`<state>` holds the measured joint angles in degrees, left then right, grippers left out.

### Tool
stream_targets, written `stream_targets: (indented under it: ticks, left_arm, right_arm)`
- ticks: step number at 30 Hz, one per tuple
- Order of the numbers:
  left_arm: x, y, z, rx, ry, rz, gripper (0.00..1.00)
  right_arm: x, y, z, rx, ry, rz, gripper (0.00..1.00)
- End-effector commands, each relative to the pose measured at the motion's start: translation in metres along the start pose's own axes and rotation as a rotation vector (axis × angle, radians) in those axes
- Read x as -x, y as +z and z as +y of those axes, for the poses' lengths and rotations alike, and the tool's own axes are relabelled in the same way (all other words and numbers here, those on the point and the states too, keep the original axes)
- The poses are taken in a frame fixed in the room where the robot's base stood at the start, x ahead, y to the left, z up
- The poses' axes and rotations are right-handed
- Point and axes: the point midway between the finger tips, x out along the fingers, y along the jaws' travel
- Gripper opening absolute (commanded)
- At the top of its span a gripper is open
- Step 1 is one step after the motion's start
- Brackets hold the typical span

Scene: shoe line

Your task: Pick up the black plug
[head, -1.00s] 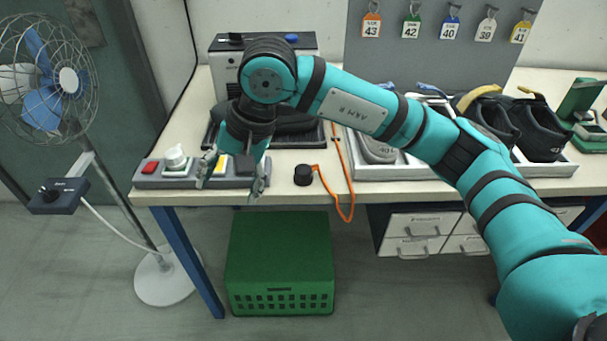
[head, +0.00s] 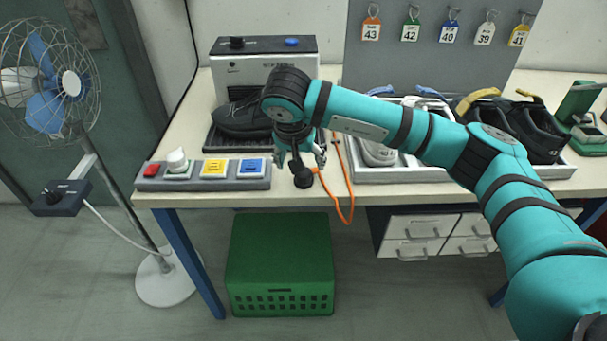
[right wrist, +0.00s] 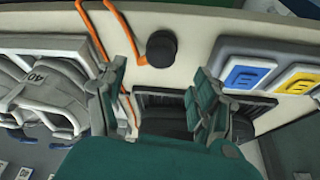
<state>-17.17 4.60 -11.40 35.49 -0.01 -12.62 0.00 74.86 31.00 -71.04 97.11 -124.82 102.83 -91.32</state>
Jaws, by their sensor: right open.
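The black plug (head: 303,179) stands near the front edge of the workbench, with an orange cord (head: 347,190) beside it. In the right wrist view the plug (right wrist: 161,47) is a round dark knob beyond the fingertips, roughly centred between them. My right gripper (head: 300,163) is open and points down just above and behind the plug, partly overlapping it in the head view. In the right wrist view both fingers (right wrist: 160,78) are spread with nothing between them. Whether a finger touches the plug I cannot tell. My left gripper is not in view.
A control panel (head: 204,185) with red, white, yellow and blue controls lies to the left. A machine (head: 265,68) with a dark shoe (head: 240,118) stands behind. A tray (head: 400,173) of shoes is on the right. A green crate (head: 279,258) sits under the bench.

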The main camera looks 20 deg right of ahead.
Motion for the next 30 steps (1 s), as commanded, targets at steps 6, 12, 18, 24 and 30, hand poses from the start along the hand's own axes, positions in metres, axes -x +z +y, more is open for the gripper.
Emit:
stream_targets:
  ticks: [6, 12, 18, 24, 30]
  left_arm:
    - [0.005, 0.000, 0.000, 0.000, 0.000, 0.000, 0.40]
    - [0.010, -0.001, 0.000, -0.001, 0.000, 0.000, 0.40]
    - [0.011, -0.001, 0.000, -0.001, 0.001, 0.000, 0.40]
    - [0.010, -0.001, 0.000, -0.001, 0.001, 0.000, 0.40]
    - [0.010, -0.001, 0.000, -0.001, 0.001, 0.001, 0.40]
  right_arm:
    - [-0.017, 0.002, 0.001, 0.001, 0.002, -0.004, 0.69]
    - [-0.046, 0.003, 0.002, -0.001, 0.001, -0.003, 0.69]
    - [-0.056, 0.002, 0.001, 0.000, -0.001, 0.000, 0.69]
    - [-0.056, 0.002, 0.001, 0.000, -0.001, 0.000, 0.61]
    - [-0.056, 0.003, 0.001, 0.000, -0.002, 0.000, 0.35]
